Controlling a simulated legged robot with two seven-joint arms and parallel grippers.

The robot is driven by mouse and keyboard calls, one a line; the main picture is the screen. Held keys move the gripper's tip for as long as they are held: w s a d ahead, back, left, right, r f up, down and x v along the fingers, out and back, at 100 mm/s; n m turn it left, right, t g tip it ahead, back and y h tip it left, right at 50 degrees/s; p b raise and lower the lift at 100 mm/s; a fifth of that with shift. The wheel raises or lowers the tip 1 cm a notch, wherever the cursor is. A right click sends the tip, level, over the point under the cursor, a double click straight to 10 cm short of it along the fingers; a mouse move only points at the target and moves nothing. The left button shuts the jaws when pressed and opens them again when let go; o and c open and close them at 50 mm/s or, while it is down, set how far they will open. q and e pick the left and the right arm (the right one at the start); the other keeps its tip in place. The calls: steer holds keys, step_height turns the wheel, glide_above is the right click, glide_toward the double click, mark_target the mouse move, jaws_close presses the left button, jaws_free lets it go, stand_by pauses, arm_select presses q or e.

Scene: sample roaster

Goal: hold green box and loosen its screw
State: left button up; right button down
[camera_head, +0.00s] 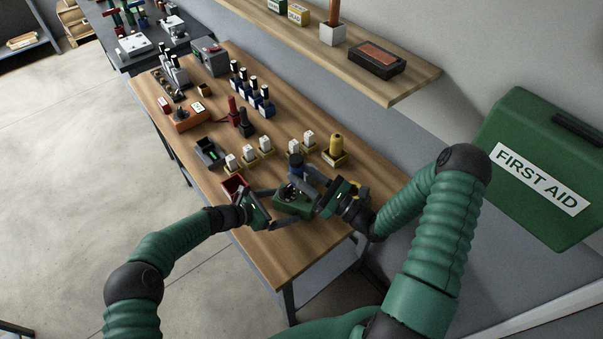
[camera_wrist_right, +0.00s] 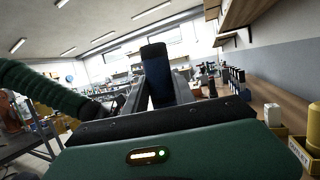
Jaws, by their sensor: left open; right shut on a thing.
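The green box (camera_head: 292,205) sits near the front edge of the wooden table, with a dark round part on its top; I cannot make out the screw. My left gripper (camera_head: 276,207) is open at the box's left side, its fingers pointing at the box. My right gripper (camera_head: 303,178) is above and right of the box, shut on an upright dark blue tool with a black top (camera_head: 296,162). The tool (camera_wrist_right: 156,75) also stands between the fingers in the right wrist view. Its lower end is hidden.
A red open bin (camera_head: 234,185) stands left of my left gripper. Several white-topped pieces in yellow holders (camera_head: 265,146) and a yellow bottle (camera_head: 336,147) stand behind. A wooden shelf (camera_head: 405,83) overhangs the back. The table's near end is clear.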

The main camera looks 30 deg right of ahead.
arm_select(q)
steer(key=shift+f, duration=0.15)
jaws_close()
stand_by(0.7)
steer(key=shift+s, duration=0.2)
stand_by(0.5)
steer(key=c, duration=1.7)
jaws_free()
steer(key=shift+d, duration=0.15)
steer(key=shift+d, duration=0.1)
steer(key=shift+w+a, duration=0.2)
steer(key=shift+r, duration=0.3)
